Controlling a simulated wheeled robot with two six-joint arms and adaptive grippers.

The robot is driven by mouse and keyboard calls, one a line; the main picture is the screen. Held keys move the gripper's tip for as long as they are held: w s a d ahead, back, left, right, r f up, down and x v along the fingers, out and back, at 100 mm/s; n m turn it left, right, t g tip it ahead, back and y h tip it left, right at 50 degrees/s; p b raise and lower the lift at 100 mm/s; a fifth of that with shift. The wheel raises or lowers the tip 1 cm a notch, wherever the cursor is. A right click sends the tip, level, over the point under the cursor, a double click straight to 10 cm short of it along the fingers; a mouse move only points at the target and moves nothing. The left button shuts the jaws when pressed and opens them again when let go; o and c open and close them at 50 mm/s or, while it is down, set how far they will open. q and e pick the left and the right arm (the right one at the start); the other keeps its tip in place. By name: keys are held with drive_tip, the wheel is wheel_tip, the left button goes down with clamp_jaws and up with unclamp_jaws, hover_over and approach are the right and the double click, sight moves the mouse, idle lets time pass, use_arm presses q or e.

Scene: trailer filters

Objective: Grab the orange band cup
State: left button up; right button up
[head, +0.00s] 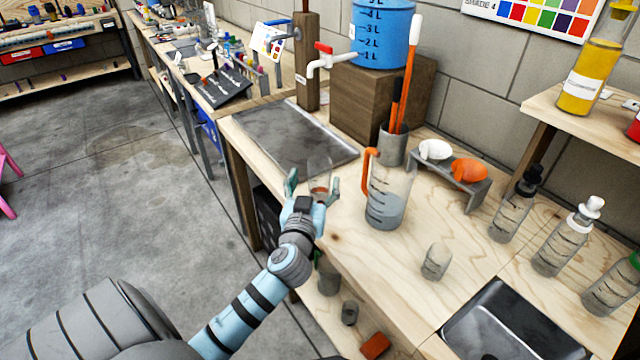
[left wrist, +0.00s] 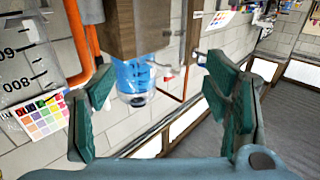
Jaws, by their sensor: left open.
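The orange band cup (head: 319,168), a clear cup with an orange band low on its side, shows at the wooden bench's front edge in the head view. My left gripper (head: 314,184) is open, with its fingers on either side of the cup in that picture. Whether they touch it I cannot tell. The left wrist view shows the left gripper (left wrist: 161,88) with its green finger pads wide apart; I cannot make out the cup there. My right gripper is not in view.
A clear jug (head: 388,197) with an orange handle stands just right of the gripper. A grey tray (head: 293,138) lies behind it.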

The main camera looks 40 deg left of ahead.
sight(318, 174)
use_arm(q)
drive_tip(key=x, duration=0.7)
drive_tip(key=shift+w+a+f, duration=0.1)
drive_tip(key=shift+f, duration=0.25)
drive_tip(key=c, duration=1.1)
